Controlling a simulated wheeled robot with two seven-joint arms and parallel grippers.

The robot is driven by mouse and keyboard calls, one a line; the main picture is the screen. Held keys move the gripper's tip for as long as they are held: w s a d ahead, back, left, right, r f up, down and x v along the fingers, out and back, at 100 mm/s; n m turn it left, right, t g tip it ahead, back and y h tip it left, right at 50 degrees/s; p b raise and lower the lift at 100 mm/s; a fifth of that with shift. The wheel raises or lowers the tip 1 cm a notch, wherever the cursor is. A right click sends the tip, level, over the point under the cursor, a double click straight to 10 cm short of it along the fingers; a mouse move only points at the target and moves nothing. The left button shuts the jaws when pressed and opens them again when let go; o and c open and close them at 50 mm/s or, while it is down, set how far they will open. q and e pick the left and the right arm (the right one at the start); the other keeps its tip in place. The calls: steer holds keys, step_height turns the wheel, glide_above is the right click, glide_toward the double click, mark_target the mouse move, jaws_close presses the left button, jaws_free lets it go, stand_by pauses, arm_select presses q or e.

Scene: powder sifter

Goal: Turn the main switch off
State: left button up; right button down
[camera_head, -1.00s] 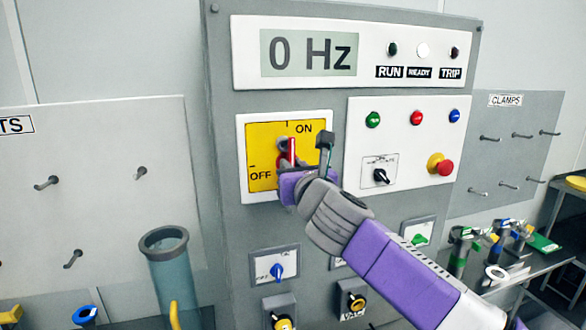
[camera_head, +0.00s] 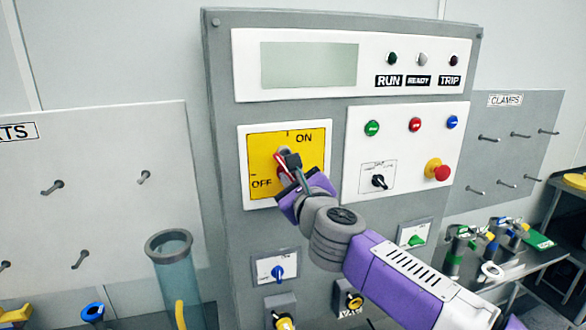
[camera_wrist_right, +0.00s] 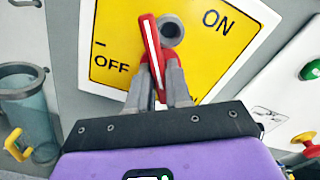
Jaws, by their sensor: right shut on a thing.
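The main switch has a yellow plate (camera_head: 260,150) with ON at upper right and OFF at lower left. It also shows in the right wrist view (camera_wrist_right: 115,35). Its red handle (camera_wrist_right: 150,45) has a white stripe and sits between the fingers of my right gripper (camera_wrist_right: 158,75), which is shut on it. In the head view the right gripper (camera_head: 286,170) covers much of the handle (camera_head: 280,164), which leans toward the OFF side. The display (camera_head: 308,65) is blank and the READY lamp (camera_head: 422,59) is grey. My left gripper is not in view.
To the right of the switch is a panel with push buttons, a small black selector (camera_head: 378,181) and a red emergency knob (camera_head: 442,173). Below are a blue knob (camera_head: 278,272) and other small switches. A clear tube (camera_head: 172,280) stands at lower left.

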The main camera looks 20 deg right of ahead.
steer(key=n+p, duration=0.3)
steer(key=n, duration=0.2)
steer(key=shift+r+n, duration=0.1)
steer(key=shift+n, duration=0.2)
steer(key=n+p, duration=0.2)
steer(key=n, duration=0.3)
steer(key=shift+a+n+p, duration=0.1)
steer(key=shift+n+p, duration=0.2)
steer(key=shift+p, duration=0.05)
steer(key=shift+f, duration=0.2)
steer(key=c, duration=1.1)
jaws_free()
steer(key=s, duration=0.7)
steer(key=shift+s, duration=0.3)
